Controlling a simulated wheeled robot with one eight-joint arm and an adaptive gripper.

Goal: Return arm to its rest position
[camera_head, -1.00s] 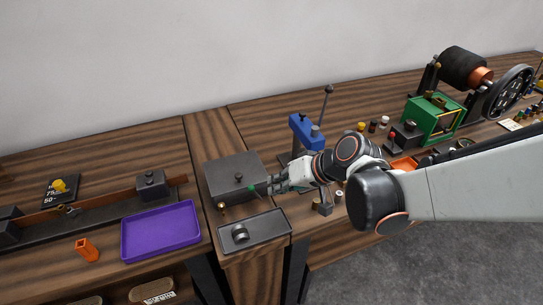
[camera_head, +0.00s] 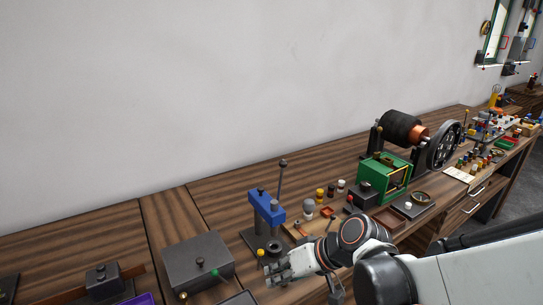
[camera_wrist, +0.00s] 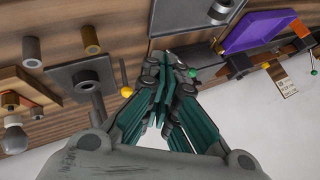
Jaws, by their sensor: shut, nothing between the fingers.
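My gripper (camera_head: 270,278) is low in the head view at the end of my white and black arm. It is to the right of a dark grey lidded box (camera_head: 197,262) and in front of a blue lever press (camera_head: 266,207). The gripper seems apart from both. In the wrist view my gripper's green fingers (camera_wrist: 168,66) are drawn together, with no object seen between them. A small yellow ball (camera_wrist: 126,92) and a green ball (camera_wrist: 193,73) show on either side of the fingers. My arm runs out of the head view at lower right.
A green-framed machine (camera_head: 385,175) and a dark roller with a copper end (camera_head: 402,128) stand on the wooden bench to the right. Several small knobs and jars are beside the press. A purple tray (camera_wrist: 250,32) shows in the wrist view. The wall behind is bare.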

